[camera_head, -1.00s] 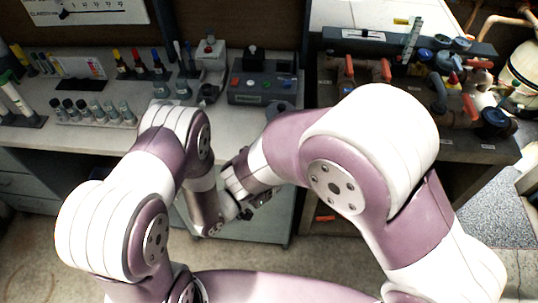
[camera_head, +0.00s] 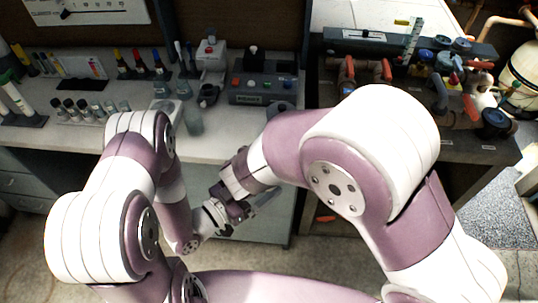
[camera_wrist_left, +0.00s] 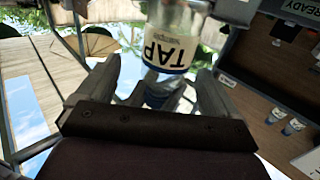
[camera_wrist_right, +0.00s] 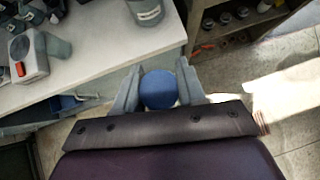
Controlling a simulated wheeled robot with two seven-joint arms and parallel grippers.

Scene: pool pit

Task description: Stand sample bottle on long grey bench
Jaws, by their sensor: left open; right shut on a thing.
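The sample bottle (camera_wrist_left: 168,52) is clear with a white and blue label reading TAP, upside down in the left wrist view. My left gripper (camera_wrist_left: 155,93) is open, with its fingers on either side of the bottle's end. In the right wrist view, a round blue end (camera_wrist_right: 158,89) sits between the fingers of my right gripper (camera_wrist_right: 157,96), which is shut on the bottle. In the head view both hands meet in front of the long grey bench (camera_head: 225,150), and the bottle is hard to make out there.
Several vials in a rack (camera_head: 85,112), dropper bottles and a dark instrument (camera_head: 262,82) stand on the bench. A darker bench with pipes and valves (camera_head: 440,95) is at the right.

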